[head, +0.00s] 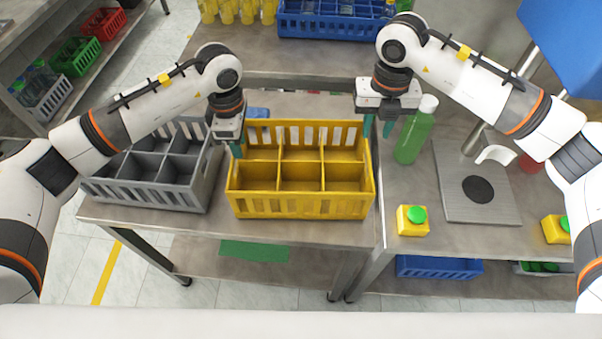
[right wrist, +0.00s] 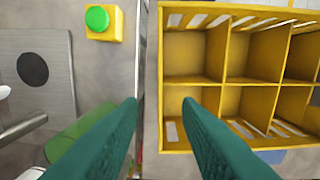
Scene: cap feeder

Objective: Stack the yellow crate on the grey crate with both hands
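The yellow crate (head: 300,207), with empty compartments, stands upright on the table in the middle of the head view. It also shows in the right wrist view (right wrist: 194,83). The empty grey crate (head: 150,194) stands on the same table just to its left. My left gripper (head: 238,148) points down at the yellow crate's left side, near its back; its finger gap is hard to see. My right gripper (head: 377,128) is open above the yellow crate's right side, near its back. In the right wrist view its fingers (right wrist: 161,102) are apart, with the crate's near side wall between them and nothing gripped.
A green bottle (head: 414,132) stands close to the right of my right gripper. A yellow box with a green button (head: 412,220) and a grey plate (head: 483,206) are on the right table. A blue crate (head: 332,27) stands at the back.

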